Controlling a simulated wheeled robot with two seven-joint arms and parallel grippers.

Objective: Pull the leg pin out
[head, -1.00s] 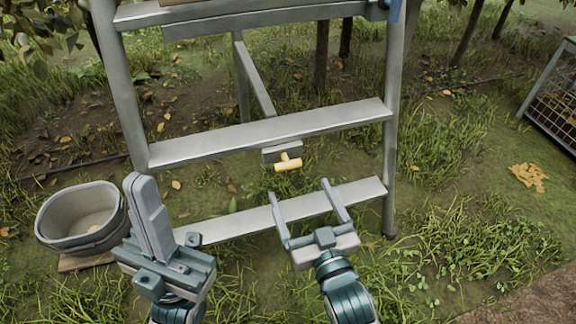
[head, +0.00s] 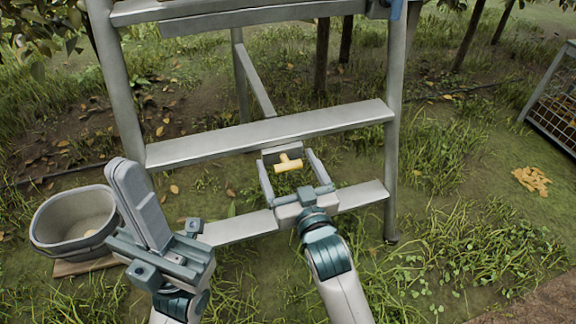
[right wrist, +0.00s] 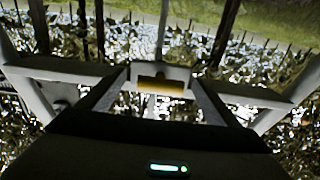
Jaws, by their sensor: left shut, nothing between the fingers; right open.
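The leg pin has a yellow T-shaped handle (head: 288,163) and sits in a grey block (head: 282,153) under the ladder's middle step. In the right wrist view the yellow handle (right wrist: 161,86) lies between the two fingers, towards their far ends. My right gripper (head: 287,160) is open, with one finger on each side of the handle and a gap on both sides. My left gripper (head: 137,205) is shut and empty at the lower left, apart from the pin.
The metal ladder (head: 122,110) stands ahead, with its lower step (head: 240,228) behind my right gripper. A grey bucket (head: 50,233) is at the left. A wire crate (head: 553,95) and yellow leaves (head: 531,179) are at the right. Grass at the right is open.

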